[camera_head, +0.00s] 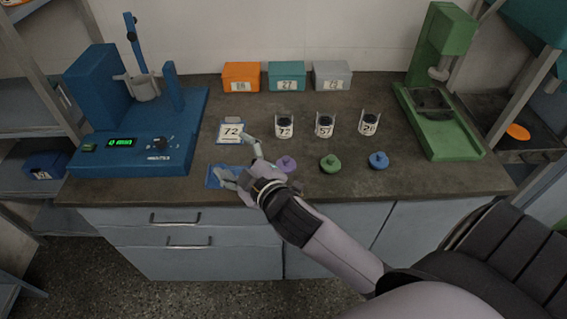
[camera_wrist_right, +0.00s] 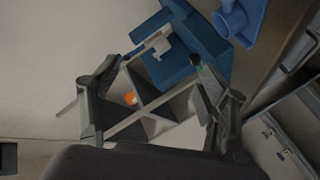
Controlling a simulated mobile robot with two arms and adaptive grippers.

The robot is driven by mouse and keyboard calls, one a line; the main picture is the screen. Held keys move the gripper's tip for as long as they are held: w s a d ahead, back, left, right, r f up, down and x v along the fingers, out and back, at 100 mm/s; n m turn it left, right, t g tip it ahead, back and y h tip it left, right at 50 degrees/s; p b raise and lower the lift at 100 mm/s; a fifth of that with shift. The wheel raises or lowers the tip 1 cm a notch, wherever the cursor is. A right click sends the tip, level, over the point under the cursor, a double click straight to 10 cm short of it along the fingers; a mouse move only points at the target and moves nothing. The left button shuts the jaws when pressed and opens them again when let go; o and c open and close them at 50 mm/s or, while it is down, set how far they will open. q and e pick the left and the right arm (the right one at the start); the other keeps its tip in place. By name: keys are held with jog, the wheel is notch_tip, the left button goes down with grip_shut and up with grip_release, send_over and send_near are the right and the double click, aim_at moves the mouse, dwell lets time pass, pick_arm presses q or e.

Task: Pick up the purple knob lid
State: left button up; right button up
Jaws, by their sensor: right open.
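The purple knob lid (camera_head: 286,164) lies on the dark bench, in front of the jar marked 72 (camera_head: 284,125). My right gripper (camera_head: 238,160) is just left of the lid, above the bench near the blue mat (camera_head: 222,177). Its fingers point left and are spread apart with nothing between them. The right wrist view shows the same open gripper (camera_wrist_right: 150,95), with no lid in that view. A green knob lid (camera_head: 330,164) and a blue knob lid (camera_head: 378,160) lie in a row to the right. My left gripper is in neither view.
Two more jars (camera_head: 324,125) (camera_head: 369,122) stand behind the lids. A card marked 72 (camera_head: 231,132) stands left. A blue machine (camera_head: 130,140) fills the left end, a green machine (camera_head: 437,120) the right. Orange (camera_head: 241,77), teal (camera_head: 286,76) and grey (camera_head: 332,75) boxes line the wall.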

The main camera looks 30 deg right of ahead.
jog(key=w+a+r+n+t+y, duration=0.2)
jog(key=a+r+n+y, duration=0.25)
jog(key=r+n, duration=0.2)
jog(key=w+a+r+n+t+y, duration=0.1)
jog(key=a+r+n+t+y, duration=0.1)
jog(key=a+r+n+y, duration=0.45)
jog(key=s+a+r+n+g+y, duration=0.2)
jog(key=a+r+n+g+y, duration=0.4)
jog(key=n, duration=0.6)
jog(key=n+g+h, duration=1.4)
jog(key=n+h, duration=0.3)
jog(key=h, duration=0.1)
send_over(287, 158)
notch_tip(287, 158, down, 12)
jog(key=f, duration=0.1)
notch_tip(287, 158, down, 11)
jog(key=shift+s+p, duration=0.15)
jog(key=shift+p, duration=0.7)
jog(key=shift+f+p, duration=0.75)
jog(key=shift+f, duration=1.95)
